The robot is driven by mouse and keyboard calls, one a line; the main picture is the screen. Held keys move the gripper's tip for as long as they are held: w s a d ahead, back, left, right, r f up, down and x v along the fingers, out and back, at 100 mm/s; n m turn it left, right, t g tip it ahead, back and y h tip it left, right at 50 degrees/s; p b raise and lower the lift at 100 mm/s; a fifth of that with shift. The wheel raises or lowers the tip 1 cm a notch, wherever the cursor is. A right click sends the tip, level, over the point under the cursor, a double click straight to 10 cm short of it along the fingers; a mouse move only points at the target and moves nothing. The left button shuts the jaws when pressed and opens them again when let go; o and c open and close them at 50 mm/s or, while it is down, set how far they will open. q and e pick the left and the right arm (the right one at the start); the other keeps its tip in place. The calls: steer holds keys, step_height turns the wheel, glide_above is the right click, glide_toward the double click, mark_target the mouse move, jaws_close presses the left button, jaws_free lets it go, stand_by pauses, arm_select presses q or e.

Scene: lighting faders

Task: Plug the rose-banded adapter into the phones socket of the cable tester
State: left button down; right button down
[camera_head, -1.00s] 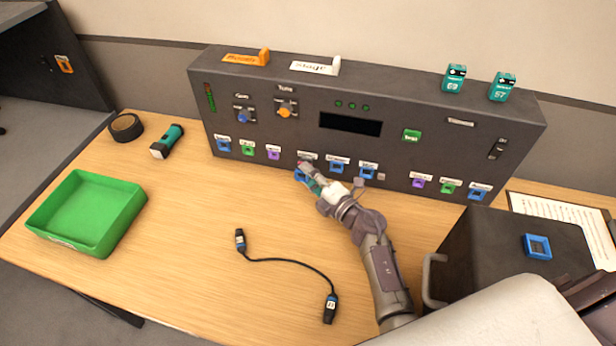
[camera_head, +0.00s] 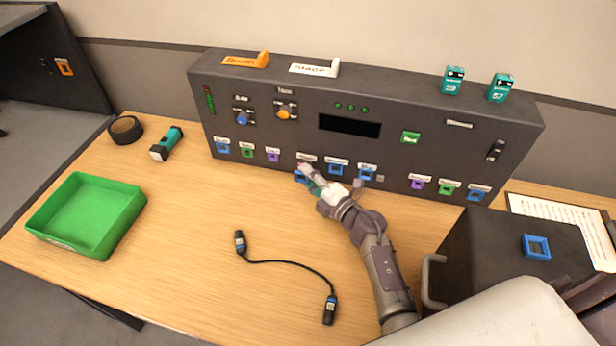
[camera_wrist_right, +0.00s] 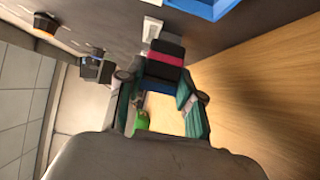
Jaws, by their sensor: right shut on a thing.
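The cable tester (camera_head: 270,85) is the long dark panel box at the back of the table, with a lower row of coloured sockets. My right gripper (camera_head: 308,176) is at its lower face, left of the middle, beside a blue-framed socket (camera_head: 299,177). In the right wrist view the gripper (camera_wrist_right: 165,105) is shut on the rose-banded adapter (camera_wrist_right: 166,59), a dark block with a pink band. The adapter's far end points at the panel face; whether it sits in a socket I cannot tell. Socket labels are too small to read. My left gripper is not in view.
A cable with two dark plugs (camera_head: 290,263) lies on the table in front. A dark case (camera_head: 480,255) stands at the right. The middle-left tabletop is clear.

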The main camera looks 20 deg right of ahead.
steer(key=shift+w+d+r, duration=0.1)
steer(key=shift+r, duration=0.05)
steer(key=c, duration=1)
jaws_free()
steer(key=o, duration=0.3)
steer(key=shift+w, duration=0.1)
steer(key=shift+o, duration=0.2)
